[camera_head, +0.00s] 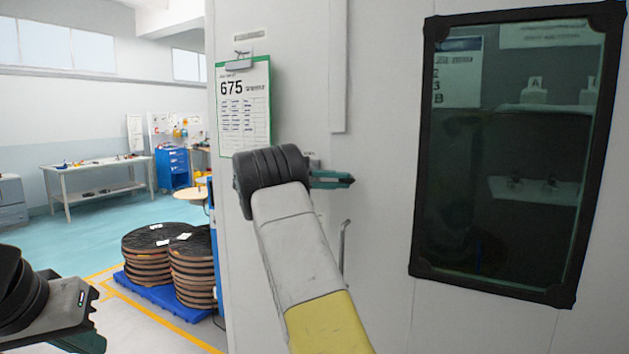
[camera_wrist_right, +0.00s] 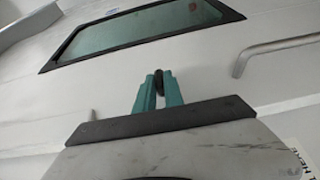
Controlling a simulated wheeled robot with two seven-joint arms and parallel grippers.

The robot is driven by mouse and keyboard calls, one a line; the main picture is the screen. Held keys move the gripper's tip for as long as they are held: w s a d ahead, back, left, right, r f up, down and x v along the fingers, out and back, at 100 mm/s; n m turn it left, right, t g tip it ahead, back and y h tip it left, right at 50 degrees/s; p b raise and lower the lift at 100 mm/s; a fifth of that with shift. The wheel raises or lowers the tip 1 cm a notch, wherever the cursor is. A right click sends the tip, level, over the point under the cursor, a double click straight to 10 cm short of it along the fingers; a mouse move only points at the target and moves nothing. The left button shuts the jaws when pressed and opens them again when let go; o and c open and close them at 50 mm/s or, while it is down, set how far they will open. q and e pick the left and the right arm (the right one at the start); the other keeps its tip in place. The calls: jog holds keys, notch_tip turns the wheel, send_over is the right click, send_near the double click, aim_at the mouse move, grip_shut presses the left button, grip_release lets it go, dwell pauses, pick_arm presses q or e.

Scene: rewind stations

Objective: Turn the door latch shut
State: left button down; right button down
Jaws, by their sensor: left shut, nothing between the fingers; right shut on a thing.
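The white door (camera_head: 384,130) fills the right side of the head view, with a dark-framed window (camera_head: 515,150). My right gripper (camera_head: 345,180) reaches the door surface left of the window. In the right wrist view its teal fingers (camera_wrist_right: 158,95) are closed around the small dark door latch (camera_wrist_right: 159,78). Most of the latch is hidden between the fingertips, so its exact angle is unclear. My left gripper (camera_head: 88,342) is shut and empty at the lower left, away from the door.
A bent metal handle (camera_head: 344,243) is below my right gripper; it also shows in the right wrist view (camera_wrist_right: 268,50). A clipboard (camera_head: 245,105) hangs on the wall at left. Stacked dark reels (camera_head: 150,255) sit on a blue pallet (camera_head: 160,298). A workbench (camera_head: 98,168) stands farther back.

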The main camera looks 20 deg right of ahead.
dwell(0.5)
jog(key=c, duration=1.4)
grip_release()
jog(key=shift+c, duration=0.2)
jog(key=v, duration=0.8)
jog(key=shift+f, duration=0.15)
